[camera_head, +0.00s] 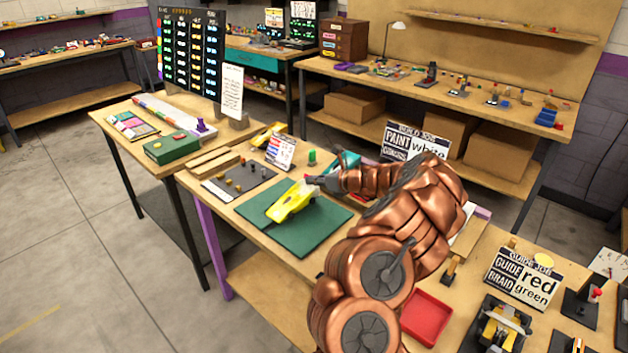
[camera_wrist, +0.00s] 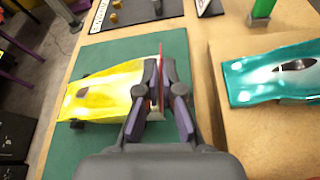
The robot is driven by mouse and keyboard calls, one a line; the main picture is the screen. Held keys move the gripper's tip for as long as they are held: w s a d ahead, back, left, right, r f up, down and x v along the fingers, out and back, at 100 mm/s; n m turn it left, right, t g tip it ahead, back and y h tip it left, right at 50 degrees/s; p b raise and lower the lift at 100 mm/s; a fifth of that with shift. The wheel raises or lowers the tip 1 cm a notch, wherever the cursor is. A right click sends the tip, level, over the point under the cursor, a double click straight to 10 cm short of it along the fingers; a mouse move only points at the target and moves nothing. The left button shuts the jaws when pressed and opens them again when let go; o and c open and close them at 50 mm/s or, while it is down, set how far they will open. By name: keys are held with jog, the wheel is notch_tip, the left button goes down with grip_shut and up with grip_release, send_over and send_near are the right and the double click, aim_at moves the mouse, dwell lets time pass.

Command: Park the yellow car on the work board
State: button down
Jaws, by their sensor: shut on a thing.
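A yellow car (camera_head: 289,204) is over the green work board (camera_head: 293,240), its nose toward the board's left side. It also shows in the wrist view (camera_wrist: 105,92), above the same board (camera_wrist: 85,152). My gripper (camera_head: 314,183) is at the car's rear end. In the wrist view its fingers (camera_wrist: 160,95) are closed at the tail, by a thin upright red part. I cannot tell whether the wheels touch the board or hang slightly above it. My fingers hide part of the tail.
A teal car (camera_wrist: 272,74) stands right of the board. Another yellow car (camera_head: 266,134) is farther back. A dark mat (camera_head: 240,180) with small parts lies behind the board. A green post (camera_head: 312,157) and a small sign (camera_head: 280,152) stand near. A red tray (camera_head: 427,316) is front right.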

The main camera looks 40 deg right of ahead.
jog(key=shift+f+b, duration=0.4)
jog(key=shift+f, duration=0.45)
jog(key=c, duration=1.2)
grip_release()
jog(key=shift+c, duration=0.2)
jog(key=shift+s, duration=0.1)
jog(key=v, duration=1.2)
jog(key=shift+f, duration=0.1)
